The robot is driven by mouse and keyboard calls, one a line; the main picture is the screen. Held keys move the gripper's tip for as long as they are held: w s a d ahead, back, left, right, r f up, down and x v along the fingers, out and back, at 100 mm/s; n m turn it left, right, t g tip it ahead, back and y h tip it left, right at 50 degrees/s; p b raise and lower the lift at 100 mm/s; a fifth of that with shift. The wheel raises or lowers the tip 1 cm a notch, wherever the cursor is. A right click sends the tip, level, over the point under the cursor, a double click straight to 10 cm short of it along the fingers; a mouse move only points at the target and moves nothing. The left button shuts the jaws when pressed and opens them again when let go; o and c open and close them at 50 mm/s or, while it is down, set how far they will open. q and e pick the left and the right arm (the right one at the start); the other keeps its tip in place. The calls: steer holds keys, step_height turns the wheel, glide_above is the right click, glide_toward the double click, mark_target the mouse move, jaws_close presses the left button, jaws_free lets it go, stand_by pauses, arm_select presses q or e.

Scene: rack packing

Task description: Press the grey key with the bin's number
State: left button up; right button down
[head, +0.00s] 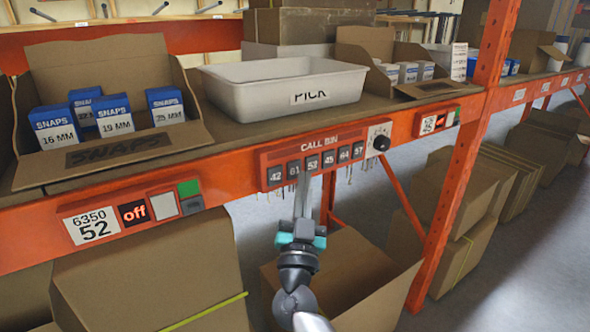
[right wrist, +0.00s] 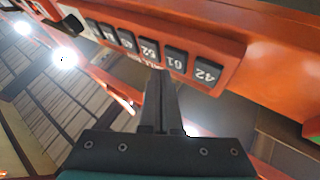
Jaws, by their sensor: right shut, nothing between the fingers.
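The CALL BIN panel (head: 320,153) is red and hangs on the orange shelf beam, with a row of dark grey number keys reading 42, 61, 52, 45, 64, 57. The bin label (head: 94,226) on the beam at left reads 6350 over 52. The 52 key (head: 312,163) shows in the head view and, upside down, in the right wrist view (right wrist: 149,51). My right gripper (head: 306,182) is shut and empty, its tips just below the 61 and 52 keys; in the right wrist view the fingertips (right wrist: 160,76) end just below the 52 key. I cannot tell whether they touch the panel. My left gripper is out of view.
A black knob (head: 381,143) sits at the panel's right end. A white PICK tray (head: 285,95) and an open box (head: 105,60) of SNAPS cartons stand on the shelf above. An "off" display (head: 134,212) sits beside the bin label. Open cardboard boxes (head: 345,275) stand below.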

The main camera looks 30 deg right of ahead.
steer(key=s+p, duration=0.1)
steer(key=s, duration=0.1)
steer(key=s+p, duration=0.1)
steer(key=s, duration=0.2)
steer(key=shift+d, duration=0.2)
stand_by(0.6)
